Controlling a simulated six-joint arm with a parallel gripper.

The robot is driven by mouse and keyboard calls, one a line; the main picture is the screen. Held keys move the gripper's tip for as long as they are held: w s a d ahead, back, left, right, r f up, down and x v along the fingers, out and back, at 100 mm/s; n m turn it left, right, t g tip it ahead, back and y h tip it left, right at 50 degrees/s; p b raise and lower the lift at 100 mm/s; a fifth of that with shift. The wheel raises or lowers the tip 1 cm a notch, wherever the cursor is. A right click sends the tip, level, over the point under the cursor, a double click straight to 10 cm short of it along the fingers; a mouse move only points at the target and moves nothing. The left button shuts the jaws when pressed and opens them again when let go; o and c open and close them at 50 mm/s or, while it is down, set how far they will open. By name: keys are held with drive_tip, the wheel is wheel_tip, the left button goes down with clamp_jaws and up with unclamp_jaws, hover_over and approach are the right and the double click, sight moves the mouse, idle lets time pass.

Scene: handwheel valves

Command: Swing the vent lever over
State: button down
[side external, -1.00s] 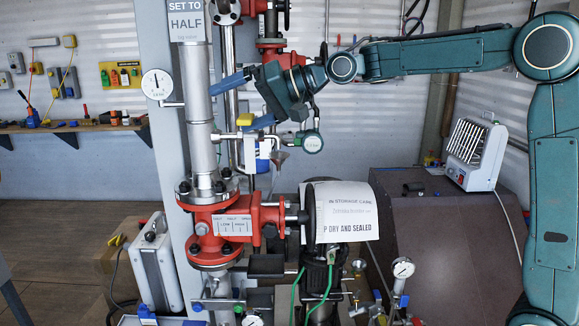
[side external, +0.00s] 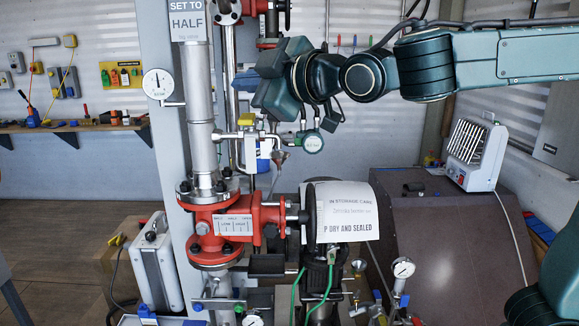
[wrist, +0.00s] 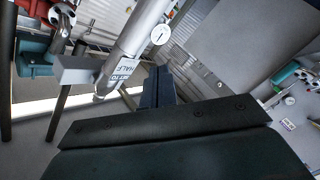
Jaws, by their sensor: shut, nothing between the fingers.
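A small yellow handle (side external: 247,119) sits on the thin fittings right of the tall grey pipe in the side view. It may be the vent lever, but I cannot be sure; the fittings behind it are crowded. My gripper (side external: 240,82) is just above that handle, its blue fingers pointing left toward the pipes and apart from the handle. In the wrist view the blue fingers (wrist: 158,76) lie together with nothing between them. No lever is clear in the wrist view.
The tall grey pipe (side external: 200,110) carries a "SET TO HALF" sign (side external: 187,20) and stands close left of my fingers. A round gauge (side external: 313,141) hangs below my wrist. A red valve body (side external: 225,225) and a papered handwheel (side external: 342,212) are lower down.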

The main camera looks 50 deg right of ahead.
drive_tip(key=s+d+r+n+t+h, duration=0.1)
drive_tip(key=s+d+r+n+h, duration=0.2)
drive_tip(key=s+n, duration=0.35)
approach(249, 122)
drive_tip(key=s+m, duration=0.1)
drive_tip(key=s, duration=0.2)
drive_tip(key=shift+s+d+f+h, duration=0.15)
drive_tip(key=shift+s+h, duration=0.05)
drive_tip(key=shift+h, duration=0.2)
drive_tip(key=shift+w, duration=0.15)
drive_tip(key=w+d, duration=0.5)
drive_tip(key=w, duration=0.5)
drive_tip(key=shift+d, duration=0.15)
drive_tip(key=shift+s, duration=0.15)
idle(1.9)
